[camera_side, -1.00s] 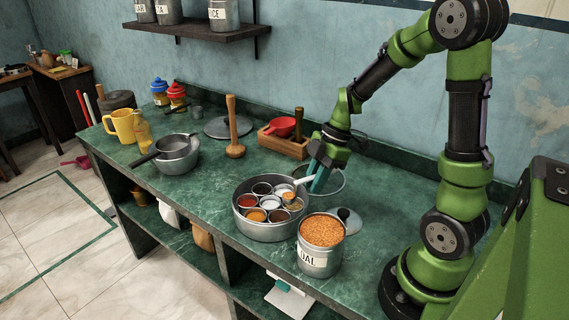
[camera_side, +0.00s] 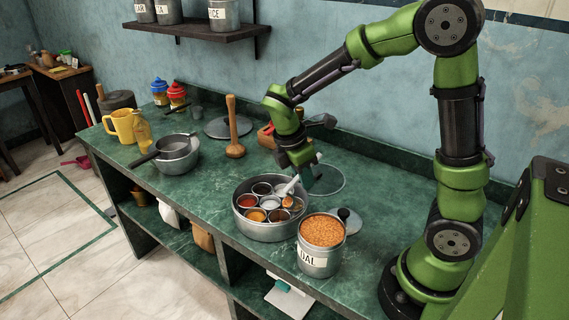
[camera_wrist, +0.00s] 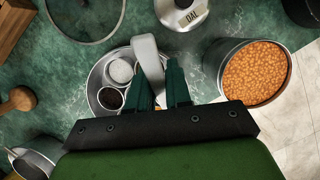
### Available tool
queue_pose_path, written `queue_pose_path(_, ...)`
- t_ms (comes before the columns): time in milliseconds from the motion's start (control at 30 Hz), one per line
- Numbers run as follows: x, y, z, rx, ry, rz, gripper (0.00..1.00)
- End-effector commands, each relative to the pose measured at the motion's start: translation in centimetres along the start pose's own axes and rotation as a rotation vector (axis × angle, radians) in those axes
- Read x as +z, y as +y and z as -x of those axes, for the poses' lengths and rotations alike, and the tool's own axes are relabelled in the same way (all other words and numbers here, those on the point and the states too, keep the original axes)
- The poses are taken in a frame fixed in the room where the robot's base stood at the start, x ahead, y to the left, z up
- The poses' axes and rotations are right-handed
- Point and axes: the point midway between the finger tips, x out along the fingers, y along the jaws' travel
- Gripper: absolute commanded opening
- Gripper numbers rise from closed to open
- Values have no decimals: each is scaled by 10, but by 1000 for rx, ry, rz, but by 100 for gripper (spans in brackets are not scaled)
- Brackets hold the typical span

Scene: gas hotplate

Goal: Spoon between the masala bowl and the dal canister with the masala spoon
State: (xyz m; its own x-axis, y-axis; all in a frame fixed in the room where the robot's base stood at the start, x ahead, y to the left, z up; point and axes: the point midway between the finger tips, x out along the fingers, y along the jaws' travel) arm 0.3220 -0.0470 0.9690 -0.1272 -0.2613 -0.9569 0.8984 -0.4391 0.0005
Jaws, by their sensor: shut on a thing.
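The round steel masala box (camera_side: 262,234) stands on the green counter with several small bowls of coloured spices inside. The steel dal canister (camera_side: 320,262), open and full of orange dal, stands just right of it; it also shows in the wrist view (camera_wrist: 262,76). My gripper (camera_side: 306,174) is over the back right of the box, shut on a pale spoon; its handle (camera_wrist: 148,56) shows by the fingers in the wrist view. The spoon (camera_side: 289,187) slants down to the box's right-hand bowls, with orange at its lower end. Whether its tip touches a bowl cannot be told.
The dal lid (camera_wrist: 180,10) lies on the counter behind the canister. A clear round lid or ring (camera_side: 328,192) lies behind the box. A wooden rack with a red bowl (camera_side: 266,136), a wooden masher (camera_side: 234,140) and a steel pot (camera_side: 178,164) stand farther left.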

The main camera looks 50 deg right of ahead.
Motion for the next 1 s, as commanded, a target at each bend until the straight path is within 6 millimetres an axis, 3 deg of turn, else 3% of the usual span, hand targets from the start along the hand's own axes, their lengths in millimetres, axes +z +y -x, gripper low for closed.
queue_pose_path(400, -30, 0, 18, 3, -406, 3, 0)
queue_pose_path(1000, -77, 0, 20, 4, -935, 1, 0)
